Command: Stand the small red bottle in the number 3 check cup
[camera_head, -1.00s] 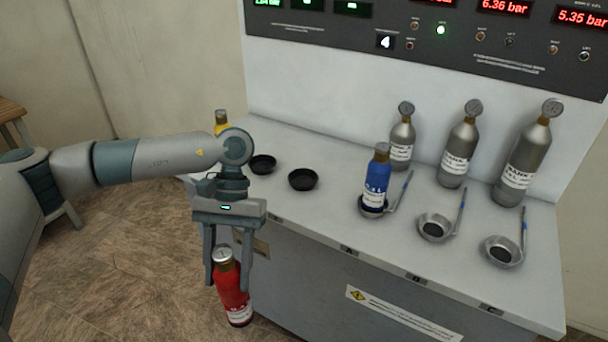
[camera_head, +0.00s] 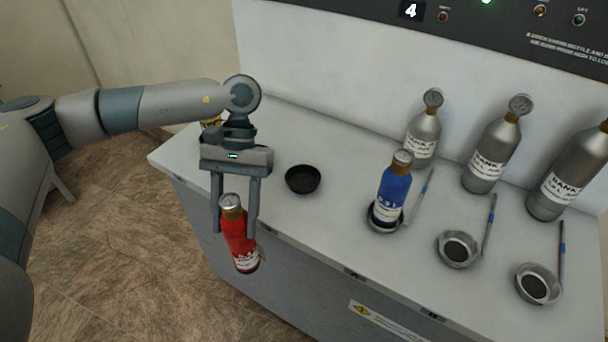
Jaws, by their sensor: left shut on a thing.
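The small red bottle (camera_head: 240,247) has a metal cap and a white label. My left gripper (camera_head: 234,230) is shut on it and holds it nearly upright, slightly tilted, by the counter's front left edge. A blue bottle (camera_head: 394,186) stands in the leftmost metal cup (camera_head: 384,222). Two more metal cups, the middle one (camera_head: 459,249) and the right one (camera_head: 537,284), are empty. I cannot read a number 3 on any cup. My right gripper is not in view.
An empty black cup (camera_head: 303,180) sits on the counter (camera_head: 330,227) right of my gripper. Three grey tank bottles (camera_head: 423,132) stand at the back. Thin blue-marked rods (camera_head: 489,225) rise beside the metal cups.

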